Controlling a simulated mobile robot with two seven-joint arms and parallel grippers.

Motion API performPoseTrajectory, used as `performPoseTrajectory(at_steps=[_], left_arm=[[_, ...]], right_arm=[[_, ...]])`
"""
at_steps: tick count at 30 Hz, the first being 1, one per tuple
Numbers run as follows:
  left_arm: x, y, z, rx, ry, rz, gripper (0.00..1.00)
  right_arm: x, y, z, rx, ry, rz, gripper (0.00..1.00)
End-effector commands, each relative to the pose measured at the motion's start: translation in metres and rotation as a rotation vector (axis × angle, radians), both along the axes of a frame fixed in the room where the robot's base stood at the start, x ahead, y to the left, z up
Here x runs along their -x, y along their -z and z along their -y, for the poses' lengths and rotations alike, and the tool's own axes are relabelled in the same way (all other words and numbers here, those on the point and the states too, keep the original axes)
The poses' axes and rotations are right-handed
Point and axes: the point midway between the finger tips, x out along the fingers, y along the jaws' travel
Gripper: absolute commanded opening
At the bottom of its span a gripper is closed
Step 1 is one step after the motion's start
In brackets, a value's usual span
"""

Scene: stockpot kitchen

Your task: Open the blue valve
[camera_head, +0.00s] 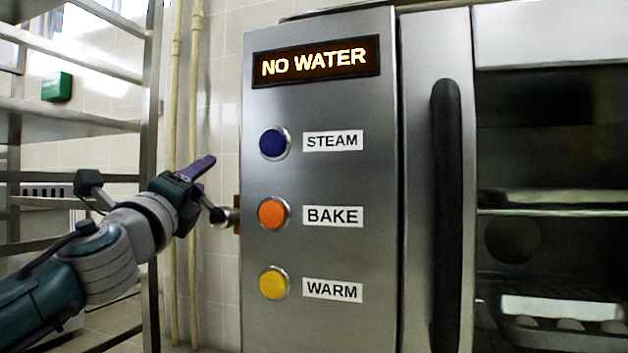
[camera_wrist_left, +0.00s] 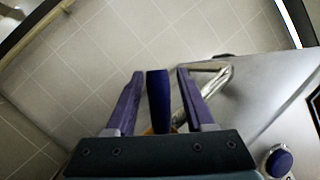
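The blue valve's handle (camera_wrist_left: 158,98) shows in the left wrist view as a dark blue bar. It stands between the two purple fingers of my left gripper (camera_wrist_left: 160,73), with a narrow gap on each side, so the gripper is open around it. In the head view, my left gripper (camera_head: 203,164) is at the left side of the steel oven (camera_head: 340,110), by a short pipe fitting (camera_head: 225,215). I cannot clearly tell the handle from the purple fingers there. The display (camera_head: 317,62) reads "NO WATER". My right gripper is not in view.
The oven front carries a blue STEAM button (camera_head: 274,143), an orange BAKE button (camera_head: 273,212) and a yellow WARM button (camera_head: 273,283). A black door handle (camera_head: 446,200) is to their right. A metal rack (camera_head: 70,125) stands at the left, and pale pipes (camera_head: 175,90) run up the tiled wall.

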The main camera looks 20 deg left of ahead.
Motion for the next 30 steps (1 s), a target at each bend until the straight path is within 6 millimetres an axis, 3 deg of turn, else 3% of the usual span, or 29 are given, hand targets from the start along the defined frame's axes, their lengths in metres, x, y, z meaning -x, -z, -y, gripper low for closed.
performPoseTrajectory(at_steps=[10, 21, 30], left_arm=[[0.009, 0.005, 0.004, 0.001, 0.001, -0.003, 0.53], [0.065, 0.029, 0.023, 0.003, 0.0, -0.004, 0.53], [0.087, 0.037, 0.03, 0.001, 0.0, 0.0, 0.53]], right_arm=[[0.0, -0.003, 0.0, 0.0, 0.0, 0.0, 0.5], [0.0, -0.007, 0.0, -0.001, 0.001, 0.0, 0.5], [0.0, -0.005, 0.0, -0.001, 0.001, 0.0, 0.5]])
